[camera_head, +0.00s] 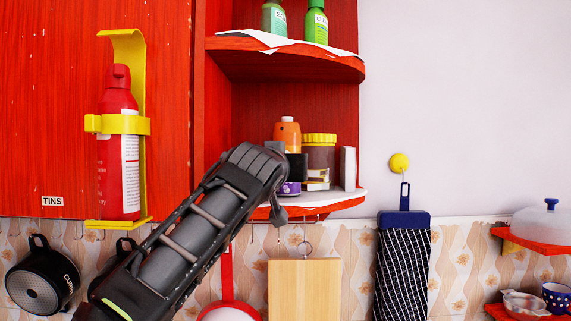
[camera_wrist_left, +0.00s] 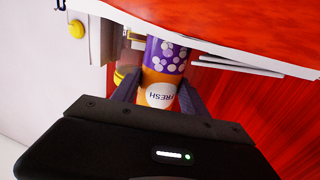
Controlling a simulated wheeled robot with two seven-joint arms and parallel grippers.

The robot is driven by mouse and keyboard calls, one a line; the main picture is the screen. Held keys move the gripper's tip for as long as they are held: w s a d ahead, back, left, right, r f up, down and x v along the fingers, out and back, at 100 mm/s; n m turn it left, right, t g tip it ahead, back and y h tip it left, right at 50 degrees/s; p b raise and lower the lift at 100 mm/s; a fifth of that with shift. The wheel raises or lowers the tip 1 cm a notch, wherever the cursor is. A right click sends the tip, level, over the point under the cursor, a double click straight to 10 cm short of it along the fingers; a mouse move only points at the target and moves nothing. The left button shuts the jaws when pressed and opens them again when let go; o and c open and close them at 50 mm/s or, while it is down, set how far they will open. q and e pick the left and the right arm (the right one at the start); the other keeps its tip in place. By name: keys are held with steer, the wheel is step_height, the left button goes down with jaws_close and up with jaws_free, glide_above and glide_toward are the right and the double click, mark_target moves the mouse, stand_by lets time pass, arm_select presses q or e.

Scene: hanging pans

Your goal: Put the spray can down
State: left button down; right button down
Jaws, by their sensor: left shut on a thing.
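The spray can (camera_head: 287,134) has an orange top and a purple lower part with white dots. It is upright at the lower rounded red shelf (camera_head: 318,205), near its front edge. My left gripper (camera_head: 290,165) reaches in from the left and is shut around the can's middle. In the left wrist view, the can (camera_wrist_left: 165,55) shows upside down between the two fingers (camera_wrist_left: 160,95), with the word FRESH on its orange part. I cannot tell whether its base touches the shelf. My right gripper is out of view.
A yellow-lidded jar (camera_head: 320,150) stands close right of the can, with a white upright item (camera_head: 348,168) beside it. Green bottles (camera_head: 316,22) stand on the upper shelf. A red bottle (camera_head: 120,170) sits in a yellow holder at left. A cutting board (camera_head: 304,285) hangs below.

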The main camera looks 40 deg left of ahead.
arm_select(q)
steer(key=shift+f+b, duration=0.2)
steer(key=shift+b, duration=0.1)
steer(key=c, duration=0.6)
jaws_free()
steer(key=shift+r, duration=0.1)
steer(key=shift+r+p, duration=0.25)
steer(key=shift+p, duration=0.15)
steer(key=b+v, duration=0.1)
steer(key=v, duration=0.1)
steer(key=b+v, duration=0.1)
steer(key=shift+s+d+f+b, duration=0.15)
steer(key=shift+s+f+b, duration=0.15)
steer(key=shift+s+f, duration=0.05)
steer(key=b+v, duration=0.2)
steer(key=v, duration=0.6)
steer(key=shift+r+b, duration=0.25)
steer(key=shift+b, duration=0.15)
steer(key=shift+s, duration=0.1)
